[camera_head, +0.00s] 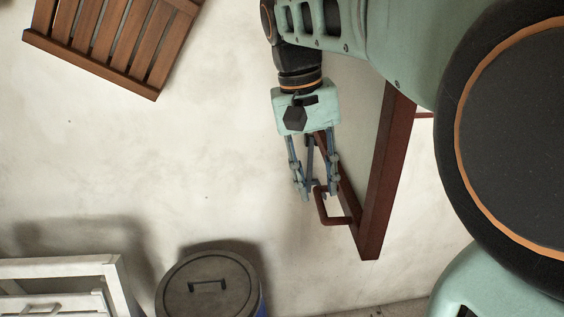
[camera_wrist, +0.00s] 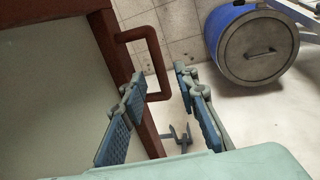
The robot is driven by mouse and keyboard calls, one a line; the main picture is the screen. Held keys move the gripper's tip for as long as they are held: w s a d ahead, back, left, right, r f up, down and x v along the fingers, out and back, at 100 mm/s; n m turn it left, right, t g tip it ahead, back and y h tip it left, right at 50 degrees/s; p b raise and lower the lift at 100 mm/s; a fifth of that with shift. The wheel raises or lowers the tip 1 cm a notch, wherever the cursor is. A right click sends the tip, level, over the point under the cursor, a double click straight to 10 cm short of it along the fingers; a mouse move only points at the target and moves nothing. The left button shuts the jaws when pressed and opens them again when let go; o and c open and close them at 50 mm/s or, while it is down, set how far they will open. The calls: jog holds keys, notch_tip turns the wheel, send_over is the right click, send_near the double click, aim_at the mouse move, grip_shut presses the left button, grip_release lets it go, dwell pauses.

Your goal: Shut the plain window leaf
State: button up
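The plain window leaf (camera_head: 378,190) has a dark red-brown frame around a pale pane and stands out at an angle, with its upper part hidden behind my arm. Its frame (camera_wrist: 126,60) and pane (camera_wrist: 50,95) also show at the left of the wrist view. A red-brown bar handle (camera_head: 323,208) sticks out from the frame near its lower end. My gripper (camera_head: 318,188) is open at this handle. In the wrist view the handle (camera_wrist: 153,45) reaches to between the open fingertips (camera_wrist: 160,80); I cannot tell whether either finger touches it.
A slatted brown wooden panel (camera_head: 112,42) is at the upper left. A lidded bin (camera_head: 208,272), blue-sided in the wrist view (camera_wrist: 228,22), stands at the bottom. White framed furniture (camera_head: 60,268) is at the lower left. The pale wall between them is clear.

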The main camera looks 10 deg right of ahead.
jog(key=shift+d+f, duration=0.2)
jog(key=shift+f, duration=0.8)
jog(key=shift+c, duration=0.2)
grip_shut()
